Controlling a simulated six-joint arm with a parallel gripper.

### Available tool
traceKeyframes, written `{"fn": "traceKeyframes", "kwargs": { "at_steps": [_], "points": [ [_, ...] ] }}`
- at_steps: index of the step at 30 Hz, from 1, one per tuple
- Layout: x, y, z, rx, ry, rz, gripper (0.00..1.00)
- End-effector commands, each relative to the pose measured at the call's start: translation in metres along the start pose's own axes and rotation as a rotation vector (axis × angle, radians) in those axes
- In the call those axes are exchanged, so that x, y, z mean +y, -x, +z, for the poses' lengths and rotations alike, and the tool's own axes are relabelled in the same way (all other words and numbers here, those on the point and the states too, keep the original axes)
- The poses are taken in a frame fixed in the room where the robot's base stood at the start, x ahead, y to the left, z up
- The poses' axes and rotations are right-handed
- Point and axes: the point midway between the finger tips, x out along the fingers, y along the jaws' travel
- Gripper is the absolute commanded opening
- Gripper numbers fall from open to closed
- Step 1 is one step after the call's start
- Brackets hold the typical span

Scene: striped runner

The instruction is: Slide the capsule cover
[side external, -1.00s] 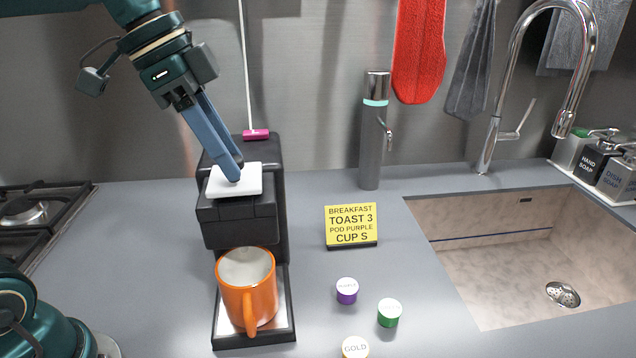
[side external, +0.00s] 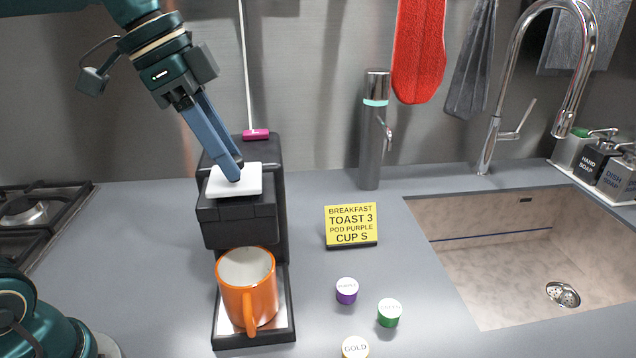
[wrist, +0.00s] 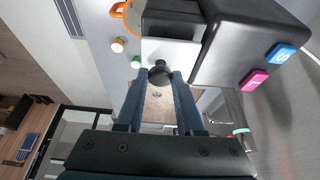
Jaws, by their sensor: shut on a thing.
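The black coffee machine (side external: 240,222) stands on the counter, with a white capsule cover (side external: 246,181) on its top. The cover also shows in the wrist view (wrist: 158,50), with a round dark knob (wrist: 159,75) at its edge. My gripper (side external: 234,176) reaches down from the upper left to the cover. In the wrist view my fingers (wrist: 160,78) are shut on the knob, one on each side. The slot beneath the cover is hidden. An orange mug (side external: 249,288) stands upright on the machine's drip tray (side external: 284,336).
Purple (side external: 347,291), green (side external: 389,312) and gold (side external: 355,347) pods sit on the counter right of the machine. A yellow sign (side external: 351,225) reads "TOAST 3, POD PURPLE, CUP S". Pink (wrist: 254,80) and blue (wrist: 281,53) buttons are on the machine. A sink (side external: 520,265) lies right.

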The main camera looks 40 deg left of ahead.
Motion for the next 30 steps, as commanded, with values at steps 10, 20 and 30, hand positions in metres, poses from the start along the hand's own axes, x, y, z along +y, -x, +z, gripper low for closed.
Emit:
{"fn": "traceKeyframes", "kwargs": {
  "at_steps": [10,20,30],
  "points": [
    [-0.023,0.000,-0.001,0.002,0.005,-0.003,0.00],
    [-0.058,0.001,-0.001,0.004,0.001,-0.003,0.00],
    [-0.058,0.001,-0.001,0.004,-0.001,-0.003,0.51]
  ]
}}
